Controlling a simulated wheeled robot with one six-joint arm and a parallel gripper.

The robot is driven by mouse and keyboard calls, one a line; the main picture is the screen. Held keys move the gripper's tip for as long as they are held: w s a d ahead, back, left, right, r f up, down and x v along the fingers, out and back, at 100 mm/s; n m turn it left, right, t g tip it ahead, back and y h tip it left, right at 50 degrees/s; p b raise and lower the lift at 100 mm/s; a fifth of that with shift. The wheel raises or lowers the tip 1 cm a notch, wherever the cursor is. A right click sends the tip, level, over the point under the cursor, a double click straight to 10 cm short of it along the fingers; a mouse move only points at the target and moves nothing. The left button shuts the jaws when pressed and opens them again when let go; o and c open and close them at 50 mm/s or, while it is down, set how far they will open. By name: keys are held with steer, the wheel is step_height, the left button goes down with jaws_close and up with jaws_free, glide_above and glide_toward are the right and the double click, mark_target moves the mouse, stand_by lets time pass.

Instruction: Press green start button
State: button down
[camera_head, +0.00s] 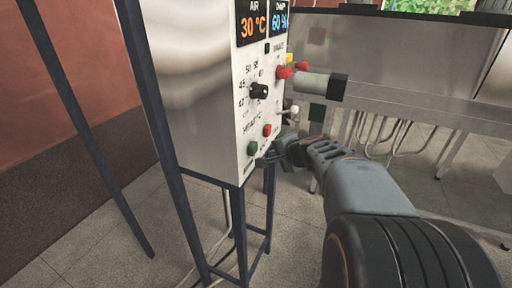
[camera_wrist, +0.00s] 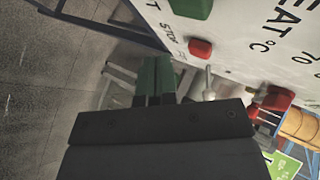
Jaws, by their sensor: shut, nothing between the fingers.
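The green button (camera_head: 252,148) sits low on the white front panel of the machine, below and left of a red button (camera_head: 267,130). In the wrist view the green button (camera_wrist: 192,8) is at the top edge, partly cut off, with the red button (camera_wrist: 200,48) below it beside the word STOP. The exact gap to the panel is unclear.
Above the buttons are a black dial (camera_head: 259,91) and a display (camera_head: 263,22) reading 30 °C and 60 %. Red knobs and a grey cylinder (camera_head: 312,86) stick out right of the panel. Dark blue frame legs (camera_head: 240,235) stand below. A steel table (camera_head: 420,112) is behind.

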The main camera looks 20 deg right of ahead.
steer(key=shift+w+a, duration=0.9)
steer(key=shift+w, duration=0.1)
steer(key=shift+w+a, duration=0.65)
steer(key=shift+w, duration=0.05)
stand_by(2.5)
steer(key=shift+s+d+b, duration=0.1)
steer(key=shift+s+b, duration=0.05)
steer(key=shift+b, duration=0.2)
steer(key=shift+s+d+b, duration=0.3)
steer(key=shift+s+d, duration=0.25)
steer(key=shift+s, duration=0.05)
steer(key=shift+s+d+b, duration=0.95)
steer(key=shift+s+d, duration=0.75)
steer(key=shift+s, duration=0.15)
